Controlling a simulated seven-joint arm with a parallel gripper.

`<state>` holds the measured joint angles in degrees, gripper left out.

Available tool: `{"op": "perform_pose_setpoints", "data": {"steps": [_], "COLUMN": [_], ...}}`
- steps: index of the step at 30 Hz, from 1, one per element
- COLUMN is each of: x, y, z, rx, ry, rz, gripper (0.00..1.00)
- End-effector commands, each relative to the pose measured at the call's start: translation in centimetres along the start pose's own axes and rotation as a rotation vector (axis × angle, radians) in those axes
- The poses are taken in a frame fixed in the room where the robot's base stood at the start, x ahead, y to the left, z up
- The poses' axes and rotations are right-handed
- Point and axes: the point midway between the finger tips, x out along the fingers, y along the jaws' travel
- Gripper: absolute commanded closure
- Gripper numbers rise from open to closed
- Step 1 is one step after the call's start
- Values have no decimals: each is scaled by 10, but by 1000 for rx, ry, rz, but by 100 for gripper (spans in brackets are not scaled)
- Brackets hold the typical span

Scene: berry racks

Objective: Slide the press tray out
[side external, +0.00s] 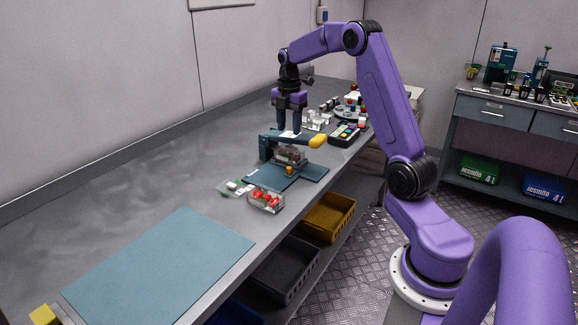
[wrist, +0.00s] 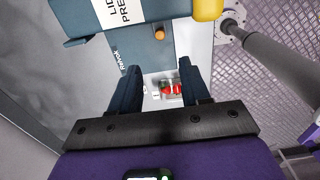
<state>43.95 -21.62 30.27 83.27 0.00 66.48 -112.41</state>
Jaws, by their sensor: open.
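The blue lid press (side external: 268,147) stands on the bench with a yellow handle end (side external: 318,141). A clear box (side external: 291,156) is under its arm. An orange knob (side external: 289,171) is at the press's front, above its flat blue base (side external: 265,179); I cannot make out the tray's edges. The wrist view shows the press (wrist: 90,18), the orange knob (wrist: 158,33) and the yellow end (wrist: 207,8). My gripper (side external: 290,128) points down above the press, open and empty. In the wrist view my fingers (wrist: 160,67) are apart, short of the knob.
A clear rack with red berries (side external: 266,198) and a small green-and-white item (side external: 236,187) lie in front of the press. A blue mat (side external: 160,265) lies nearer the camera. Several items, including a dark box (side external: 345,133), stand behind the press.

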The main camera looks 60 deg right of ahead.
Motion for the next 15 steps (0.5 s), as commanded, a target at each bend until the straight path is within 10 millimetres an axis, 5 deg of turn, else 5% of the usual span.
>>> {"op": "perform_pose_setpoints", "data": {"steps": [15], "x": [99], "y": [-1], "z": [-1], "rx": [1], "ry": [2], "rz": [-5], "gripper": [54]}}
